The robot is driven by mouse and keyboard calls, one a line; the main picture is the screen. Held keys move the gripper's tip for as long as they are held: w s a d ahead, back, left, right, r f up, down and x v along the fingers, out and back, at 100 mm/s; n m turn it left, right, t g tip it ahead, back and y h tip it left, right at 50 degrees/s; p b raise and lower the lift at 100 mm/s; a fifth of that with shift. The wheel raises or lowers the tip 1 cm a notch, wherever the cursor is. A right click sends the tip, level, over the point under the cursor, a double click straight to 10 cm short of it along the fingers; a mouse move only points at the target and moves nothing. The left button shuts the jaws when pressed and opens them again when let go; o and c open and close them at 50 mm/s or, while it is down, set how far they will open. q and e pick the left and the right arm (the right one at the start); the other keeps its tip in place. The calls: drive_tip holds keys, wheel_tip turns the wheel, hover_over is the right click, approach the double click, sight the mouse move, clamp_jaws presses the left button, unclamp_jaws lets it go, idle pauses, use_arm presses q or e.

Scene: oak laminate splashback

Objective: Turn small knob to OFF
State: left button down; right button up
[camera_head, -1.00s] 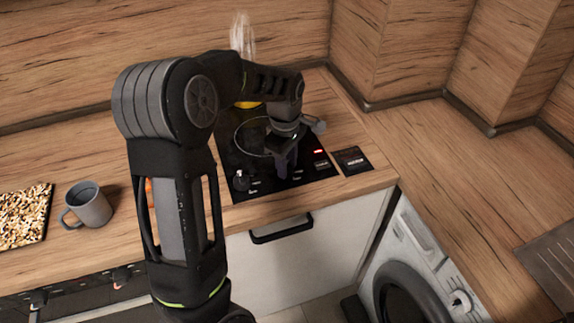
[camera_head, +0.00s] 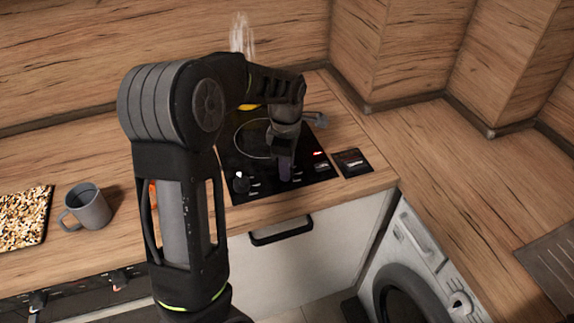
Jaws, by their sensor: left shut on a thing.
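The black cooktop (camera_head: 232,158) is set into the wooden counter, with its controls along the front edge. A knob (camera_head: 240,183) stands at its front left, with a light mark on top. My left gripper (camera_head: 286,170) points down over the front middle of the cooktop, to the right of that knob. It is shut on the small knob, which its fingers and wrist hide, so its setting cannot be read. A small red light (camera_head: 319,154) glows at the right of the panel. My right gripper is not in view.
A grey mug (camera_head: 88,206) and a seed-patterned board (camera_head: 25,216) are on the counter at left. A dark labelled square (camera_head: 352,162) lies right of the cooktop. A washing machine (camera_head: 415,270) is below at right. The right counter is mostly clear.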

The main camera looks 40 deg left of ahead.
use_arm(q)
drive_tip(key=c, duration=1.1)
unclamp_jaws()
drive_tip(key=shift+o, duration=0.2)
drive_tip(key=shift+r, duration=0.1)
drive_tip(key=r, duration=0.3)
drive_tip(key=r+b, duration=0.1)
drive_tip(key=r, duration=0.3)
drive_tip(key=shift+s+d+r, duration=0.1)
drive_tip(key=shift+s+r, duration=0.1)
drive_tip(key=shift+r, duration=0.1)
